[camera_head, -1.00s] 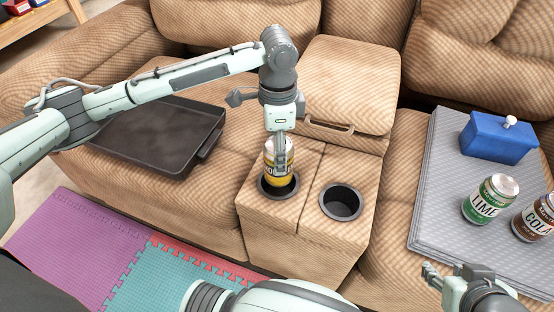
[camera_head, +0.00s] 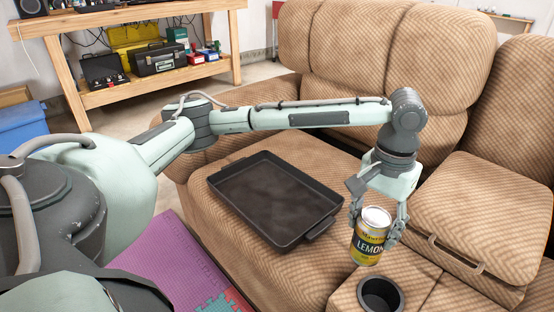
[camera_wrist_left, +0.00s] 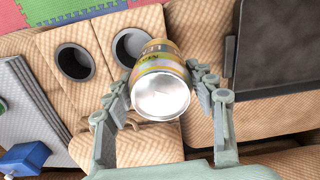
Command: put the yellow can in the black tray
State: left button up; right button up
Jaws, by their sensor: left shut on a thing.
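The yellow can (camera_head: 369,243), labelled LEMON, has a silver top and is held above the sofa console, slightly tilted. My left gripper (camera_head: 378,222) is shut on it, one finger on each side. In the left wrist view the can (camera_wrist_left: 161,82) sits between the fingers of the left gripper (camera_wrist_left: 165,90), its silver end toward the camera. The black tray (camera_head: 310,236) lies empty on the sofa seat, left of the can; part of it also shows at the right in the left wrist view (camera_wrist_left: 275,60). My right gripper is out of view.
An empty cup holder (camera_head: 380,293) is just below the can. The closed console lid (camera_head: 480,215) and sofa backrest (camera_head: 390,60) rise behind. In the left wrist view, a grey mat (camera_wrist_left: 25,110) with a blue box (camera_wrist_left: 25,157) lies left.

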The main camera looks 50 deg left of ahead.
aim_at(272, 197)
jog(key=j, duration=1.85)
